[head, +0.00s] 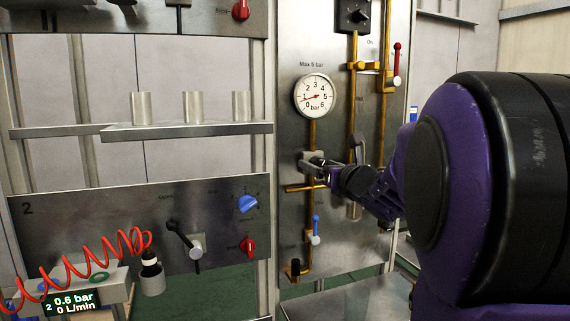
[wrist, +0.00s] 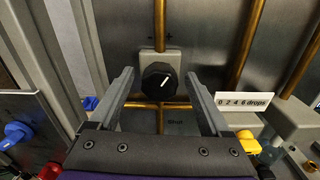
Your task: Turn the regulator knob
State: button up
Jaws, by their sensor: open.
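The regulator knob (wrist: 158,84) is black and round with a white pointer line tilted to the upper right. It sits on a grey regulator body (wrist: 160,58) on the steel panel. My gripper (wrist: 160,88) is open, one finger on each side of the knob, with visible gaps in the wrist view. In the head view my gripper (head: 317,166) is at the regulator and hides the knob; part of the grey body (head: 304,158) shows. The pressure gauge (head: 315,96) above, marked "Max 5 bar", has its needle near the low end.
Brass pipes (head: 312,132) run close around the regulator. A blue-handled valve (head: 316,230) is below it and a red-handled valve (head: 397,62) upper right. A display (head: 71,302) reads 0.6 bar, 0 L/min.

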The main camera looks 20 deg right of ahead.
jog(key=shift+c, duration=0.4)
grip_shut()
